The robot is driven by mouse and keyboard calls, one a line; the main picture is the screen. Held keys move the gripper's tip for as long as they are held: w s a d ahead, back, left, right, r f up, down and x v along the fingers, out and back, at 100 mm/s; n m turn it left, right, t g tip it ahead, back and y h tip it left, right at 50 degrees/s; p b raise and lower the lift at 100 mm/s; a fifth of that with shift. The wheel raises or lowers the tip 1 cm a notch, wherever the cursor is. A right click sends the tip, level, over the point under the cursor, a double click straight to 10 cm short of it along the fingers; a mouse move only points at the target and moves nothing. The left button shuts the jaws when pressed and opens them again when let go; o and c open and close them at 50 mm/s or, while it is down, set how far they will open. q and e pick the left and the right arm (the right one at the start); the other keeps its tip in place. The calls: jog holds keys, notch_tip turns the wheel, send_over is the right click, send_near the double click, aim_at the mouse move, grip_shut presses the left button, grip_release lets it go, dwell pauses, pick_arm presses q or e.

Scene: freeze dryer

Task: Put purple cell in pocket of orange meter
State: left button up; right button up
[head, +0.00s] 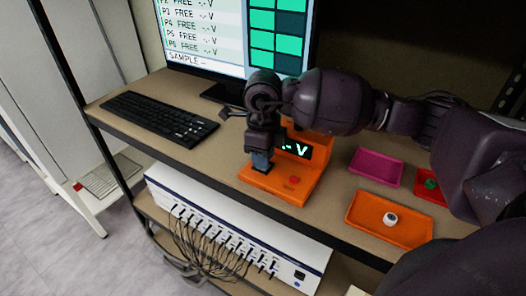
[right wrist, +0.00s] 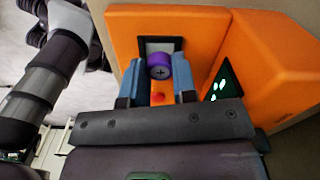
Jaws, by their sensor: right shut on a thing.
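The orange meter (head: 279,187) stands on the wooden shelf in front of the monitor, with a red button and a small dark display showing dashes and a V. My right gripper (head: 262,164) is over the left part of the meter, pointing down. In the right wrist view, its blue fingers are shut on the purple cell (right wrist: 158,68), whose end with a plus mark faces the camera. In the head view the cell is hidden by the gripper. My left gripper is not in view.
A black keyboard (head: 160,118) lies left of the meter. To the right are a magenta tray (head: 377,167), a red tray (head: 421,193) with a green thing, and an orange tray (head: 370,220) holding a whitish cell (head: 390,219). A white cabled unit (head: 235,225) is below.

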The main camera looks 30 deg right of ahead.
dwell(1.0)
jog(key=shift+b, duration=0.3)
dwell(0.5)
jog(key=shift+b, duration=0.35)
dwell(0.8)
jog(key=shift+f, duration=0.1)
jog(key=shift+f+b, duration=0.3)
jog(key=shift+f, duration=0.05)
dwell(0.4)
jog(key=shift+s+f, duration=0.1)
jog(key=shift+f, duration=0.25)
